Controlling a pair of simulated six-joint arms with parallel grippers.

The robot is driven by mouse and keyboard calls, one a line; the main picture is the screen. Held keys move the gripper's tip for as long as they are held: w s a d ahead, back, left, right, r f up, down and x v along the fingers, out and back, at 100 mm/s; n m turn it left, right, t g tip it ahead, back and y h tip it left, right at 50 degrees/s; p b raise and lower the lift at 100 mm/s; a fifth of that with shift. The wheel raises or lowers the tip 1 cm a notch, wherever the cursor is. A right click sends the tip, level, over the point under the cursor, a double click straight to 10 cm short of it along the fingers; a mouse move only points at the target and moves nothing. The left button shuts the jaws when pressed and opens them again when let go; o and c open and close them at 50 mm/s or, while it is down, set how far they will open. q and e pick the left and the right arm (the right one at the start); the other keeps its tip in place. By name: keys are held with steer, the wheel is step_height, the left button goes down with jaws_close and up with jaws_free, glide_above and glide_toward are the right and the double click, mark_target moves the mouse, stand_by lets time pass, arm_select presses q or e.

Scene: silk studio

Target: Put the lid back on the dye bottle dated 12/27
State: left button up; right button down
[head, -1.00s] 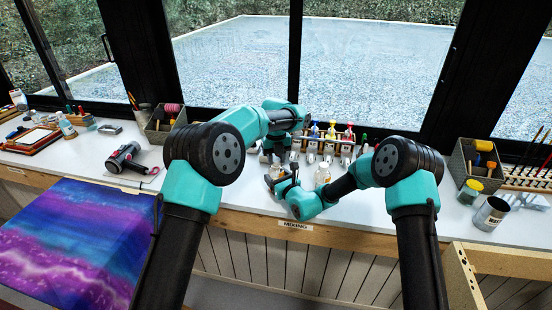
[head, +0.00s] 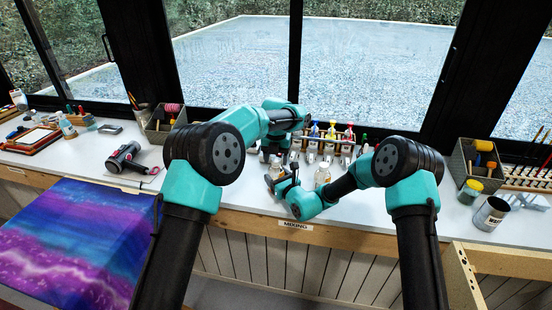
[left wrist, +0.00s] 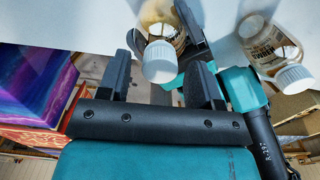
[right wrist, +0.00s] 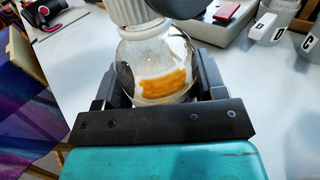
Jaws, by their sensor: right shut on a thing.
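My right gripper (right wrist: 162,82) is shut on a clear glass bottle (right wrist: 158,62) with orange-yellow contents or marking. It holds the bottle upright over the bench. A ribbed white lid (right wrist: 138,12) sits at the top of this bottle; whether it is fully seated I cannot tell. In the left wrist view the lid (left wrist: 160,60) lies between the fingers of my left gripper (left wrist: 168,65), with gaps showing on both sides, so that gripper looks open. A second bottle (left wrist: 268,45) with a white cap (left wrist: 294,78) stands to the right. No date is readable on either bottle.
A rack of dye bottles (head: 336,146) stands behind the grippers. A grey bin (head: 478,160) and a tin (head: 490,214) are at right. A hair dryer (head: 126,158) lies at left. The white bench (head: 400,226) is clear at front right.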

arm_select(q)
steer(key=shift+r, duration=0.1)
steer(key=shift+r, duration=2.15)
steer(key=shift+c, duration=0.3)
